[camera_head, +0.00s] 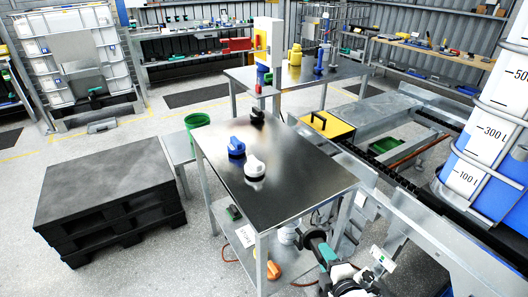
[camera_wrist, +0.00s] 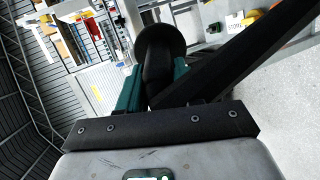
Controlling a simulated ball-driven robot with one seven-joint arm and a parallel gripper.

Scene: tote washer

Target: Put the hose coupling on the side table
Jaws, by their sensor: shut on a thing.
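My gripper (camera_head: 318,246), with teal fingers, is low beside the near right corner of a steel-topped table (camera_head: 300,188), below its top. It is shut on a black part with a round flange, which looks like the hose coupling (camera_wrist: 158,62). In the wrist view the coupling sits between the teal fingers, its flange facing away. On the steel table stand a blue capped part (camera_head: 236,147), a white one (camera_head: 254,167) and a black one (camera_head: 257,117). A smaller grey table (camera_head: 177,149) adjoins its left side. I cannot tell which is the side table.
An orange part (camera_head: 273,270) and a green-black item (camera_head: 234,212) lie on the steel table's lower shelf. A conveyor frame (camera_head: 400,205) and a white-blue tank (camera_head: 485,150) stand right. Black pallets (camera_head: 105,200) stand left. The front of the tabletop is clear.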

